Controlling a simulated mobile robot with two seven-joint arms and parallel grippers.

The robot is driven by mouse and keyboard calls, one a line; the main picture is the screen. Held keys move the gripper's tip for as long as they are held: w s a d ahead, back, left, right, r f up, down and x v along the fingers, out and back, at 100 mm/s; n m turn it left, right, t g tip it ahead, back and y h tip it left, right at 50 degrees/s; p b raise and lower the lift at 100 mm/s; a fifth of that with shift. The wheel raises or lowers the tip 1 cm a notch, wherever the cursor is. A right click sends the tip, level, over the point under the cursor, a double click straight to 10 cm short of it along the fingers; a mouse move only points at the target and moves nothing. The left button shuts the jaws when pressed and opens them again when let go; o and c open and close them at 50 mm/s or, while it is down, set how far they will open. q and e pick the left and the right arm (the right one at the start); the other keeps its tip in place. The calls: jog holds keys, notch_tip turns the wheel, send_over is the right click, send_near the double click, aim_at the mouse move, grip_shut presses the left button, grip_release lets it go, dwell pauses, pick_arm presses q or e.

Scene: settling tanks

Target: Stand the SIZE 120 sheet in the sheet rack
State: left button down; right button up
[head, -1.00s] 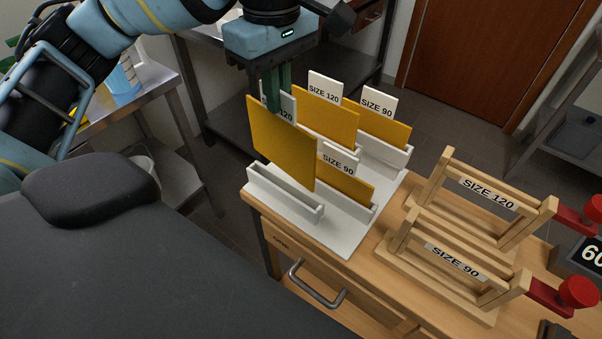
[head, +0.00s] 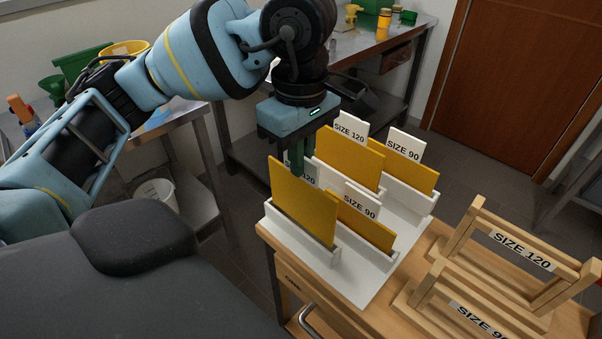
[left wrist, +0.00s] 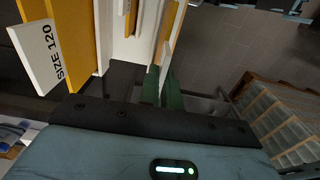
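A yellow sheet (head: 300,208) with a white tag (head: 308,174), its visible part reading "120", stands upright at the front left of the white sheet rack (head: 375,283). Its lower edge is inside the front slot (head: 297,250). My left gripper (head: 300,168) is over the sheet's top, its green fingers at the tag and partly covering it. In the left wrist view the fingers (left wrist: 164,85) appear closed about a thin upright piece. Other yellow sheets stand in the rack: one tagged SIZE 120 (head: 349,152) and two tagged SIZE 90, behind and beside. My right gripper is not in view.
Two wooden frames, labelled SIZE 120 (head: 477,217) and SIZE 90 (head: 425,300), stand on the wooden cabinet right of the rack. A steel table (head: 375,50) stands behind. Neighbouring tags and sheets are close to my left gripper.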

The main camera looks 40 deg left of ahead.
aim_at(301, 193)
pick_arm(q)
jog(key=shift+f, duration=2)
jog(key=c, duration=2.1)
grip_release()
jog(key=shift+f, duration=0.1)
jog(key=o, duration=0.5)
